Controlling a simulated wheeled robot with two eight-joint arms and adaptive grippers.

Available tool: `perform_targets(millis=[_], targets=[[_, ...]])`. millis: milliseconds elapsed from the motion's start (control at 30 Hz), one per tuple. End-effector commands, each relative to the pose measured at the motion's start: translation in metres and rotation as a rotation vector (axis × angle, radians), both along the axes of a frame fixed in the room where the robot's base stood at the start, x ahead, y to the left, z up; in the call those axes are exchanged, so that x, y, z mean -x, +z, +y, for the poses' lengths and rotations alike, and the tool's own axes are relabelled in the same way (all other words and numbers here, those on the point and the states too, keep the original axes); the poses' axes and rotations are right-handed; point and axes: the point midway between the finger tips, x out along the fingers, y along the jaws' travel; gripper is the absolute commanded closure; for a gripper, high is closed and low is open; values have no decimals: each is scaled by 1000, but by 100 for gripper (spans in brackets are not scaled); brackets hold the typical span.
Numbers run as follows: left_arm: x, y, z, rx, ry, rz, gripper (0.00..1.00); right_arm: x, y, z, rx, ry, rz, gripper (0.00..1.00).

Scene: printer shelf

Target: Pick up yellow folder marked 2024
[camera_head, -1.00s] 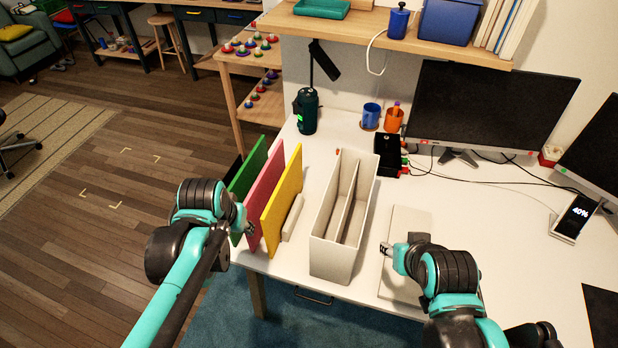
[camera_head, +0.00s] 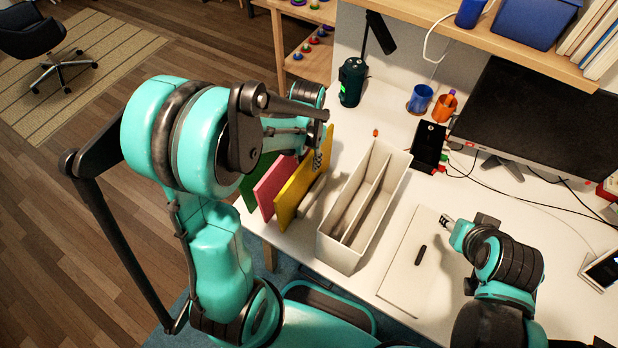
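The yellow folder (camera_head: 290,197) stands upright on the left part of the white desk, the rightmost of a row with a pink folder (camera_head: 268,190) and a green folder (camera_head: 247,190). No 2024 marking can be read. My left gripper (camera_head: 318,158) is at the upper far end of the yellow folder, pointing down. Its fingers overlap the folder's top corner in the picture; I cannot tell whether they touch it or how far apart they are. My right gripper (camera_head: 447,221) is over the desk's right part, away from the folders; its opening is unclear.
A white two-slot file box (camera_head: 341,252) stands empty right of the folders. A flat pale panel with a dark handle (camera_head: 420,256) lies beside it.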

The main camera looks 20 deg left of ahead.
Motion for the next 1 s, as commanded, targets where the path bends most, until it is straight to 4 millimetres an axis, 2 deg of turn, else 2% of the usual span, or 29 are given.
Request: perform_targets(millis=[333, 633, 667, 767, 800, 1000], targets=[[7, -50, 2, 0, 1, -1, 66, 0, -19, 0, 0, 0, 0, 60], [8, -55, 2, 0, 0, -1, 66, 0, -19, 0, 0, 0, 0, 60], [8, -54, 2, 0, 0, -1, 71, 0, -19, 0, 0, 0, 0, 60], [8, -54, 2, 0, 0, -1, 97, 0, -19, 0, 0, 0, 0, 60], [8, -54, 2, 0, 0, -1, 100, 0, -19, 0, 0, 0, 0, 60], [8, -54, 2, 0, 0, -1, 100, 0, -19, 0, 0, 0, 0, 60]])
